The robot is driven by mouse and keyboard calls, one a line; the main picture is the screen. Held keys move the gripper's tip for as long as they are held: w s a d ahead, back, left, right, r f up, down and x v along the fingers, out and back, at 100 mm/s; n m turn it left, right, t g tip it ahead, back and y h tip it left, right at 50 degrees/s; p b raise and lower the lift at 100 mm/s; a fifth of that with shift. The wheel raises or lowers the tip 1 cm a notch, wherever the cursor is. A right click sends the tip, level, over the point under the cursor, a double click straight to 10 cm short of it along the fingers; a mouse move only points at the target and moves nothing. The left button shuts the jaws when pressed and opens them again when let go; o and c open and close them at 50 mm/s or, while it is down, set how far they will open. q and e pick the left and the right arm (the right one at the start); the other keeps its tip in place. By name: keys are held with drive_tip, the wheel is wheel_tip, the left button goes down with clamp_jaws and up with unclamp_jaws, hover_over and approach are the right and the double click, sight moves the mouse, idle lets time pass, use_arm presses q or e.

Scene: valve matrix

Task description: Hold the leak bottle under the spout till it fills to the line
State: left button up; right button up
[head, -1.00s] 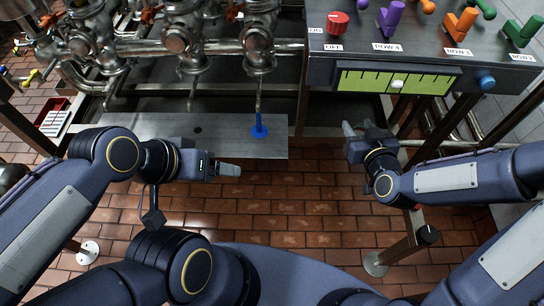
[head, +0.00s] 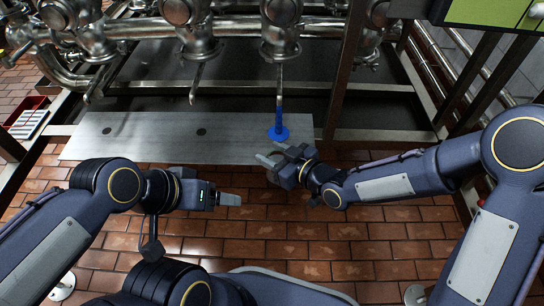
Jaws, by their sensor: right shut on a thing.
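My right gripper (head: 277,157) is near the picture's middle, just in front of the metal shelf's front edge. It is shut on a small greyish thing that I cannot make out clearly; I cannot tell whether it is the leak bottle. A blue piece with a round base (head: 278,134) and upright stem stands on the shelf near its right end, below the right spout (head: 280,78). The gripper is nearer to me than the blue piece. My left gripper (head: 230,199) is to the left over the tiled floor; its jaw gap is not visible. No bottle shows clearly.
The metal shelf (head: 160,146) is mostly bare, with dark round holes. Steel valves and pipes (head: 195,42) hang above it. A frame post (head: 342,75) stands right of the spout. A red crate (head: 30,110) is at far left.

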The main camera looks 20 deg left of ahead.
drive_tip(key=w+p, duration=0.1)
drive_tip(key=w, duration=0.1)
drive_tip(key=w+a+p, duration=0.1)
drive_tip(key=w, duration=0.3)
drive_tip(key=shift+w+a+r+p, duration=0.15)
drive_tip(key=shift+w+a+p, duration=0.1)
drive_tip(key=shift+a+p, duration=0.15)
drive_tip(key=w, duration=0.2)
drive_tip(key=w+a, duration=0.1)
drive_tip(key=w, duration=0.1)
drive_tip(key=w+p, duration=0.1)
drive_tip(key=w, duration=0.1)
drive_tip(key=shift+w+a+f, duration=0.2)
drive_tip(key=shift+a+f, duration=0.05)
drive_tip(key=shift+a, duration=0.15)
drive_tip(key=shift+w+a+p, duration=0.15)
drive_tip(key=shift+w+p, duration=0.05)
drive_tip(key=shift+w, duration=0.35)
drive_tip(key=shift+w+a+p, duration=0.15)
drive_tip(key=shift+w+p, duration=0.05)
drive_tip(key=shift+w, duration=0.3)
idle(5.0)
